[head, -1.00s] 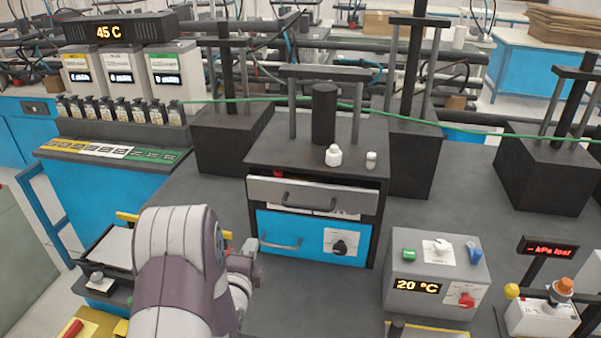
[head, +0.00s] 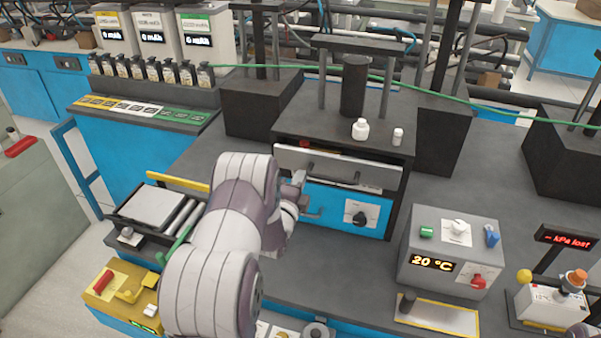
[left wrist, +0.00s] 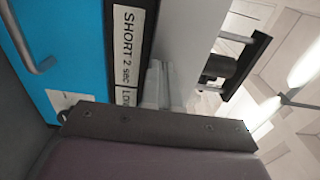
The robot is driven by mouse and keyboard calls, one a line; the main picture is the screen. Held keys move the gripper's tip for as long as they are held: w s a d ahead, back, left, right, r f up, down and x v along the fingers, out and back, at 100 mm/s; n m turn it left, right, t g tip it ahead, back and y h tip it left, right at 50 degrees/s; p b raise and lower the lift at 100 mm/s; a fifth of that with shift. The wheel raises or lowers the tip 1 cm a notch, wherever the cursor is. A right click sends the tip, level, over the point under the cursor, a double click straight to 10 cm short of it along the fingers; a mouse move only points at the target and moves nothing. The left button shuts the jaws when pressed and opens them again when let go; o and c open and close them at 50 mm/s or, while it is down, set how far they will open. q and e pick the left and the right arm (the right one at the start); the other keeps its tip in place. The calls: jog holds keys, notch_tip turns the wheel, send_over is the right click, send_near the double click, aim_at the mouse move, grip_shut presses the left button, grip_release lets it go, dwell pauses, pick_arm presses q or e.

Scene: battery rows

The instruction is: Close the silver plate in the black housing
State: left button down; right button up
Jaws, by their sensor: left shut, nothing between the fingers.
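The black housing (head: 345,128) stands mid-table. Its silver plate (head: 375,176), with a dark bar handle, sits across the upper front above a blue front (head: 322,197). A dark gap with a bit of red shows above the plate's upper edge. My left gripper (head: 298,181) is shut and empty at the plate's left end. In the left wrist view the shut fingers (left wrist: 157,85) are close to the silver plate (left wrist: 192,40), beside a dark strip with white labels (left wrist: 126,40); I cannot tell whether they touch. My right gripper is not in view.
A white bottle (head: 360,129) and a smaller one (head: 397,136) stand on the housing. A grey 20 °C box (head: 450,250) is to the right, dark press blocks behind. A green cable (head: 440,86) runs across the back. The table before the housing is partly clear.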

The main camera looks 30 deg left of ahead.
aim_at(305, 169)
pick_arm(q)
jog(key=shift+w+f, duration=0.1)
jog(key=shift+w, duration=0.6)
jog(key=shift+s, duration=0.1)
jog(key=b+x, duration=0.3)
jog(key=x, duration=0.1)
jog(key=shift+f, duration=0.3)
jog(key=shift+w+a+r+b, duration=0.1)
jog(key=shift+w+r+b, duration=0.15)
jog(key=shift+r+b, duration=0.1)
jog(key=shift+r, duration=0.2)
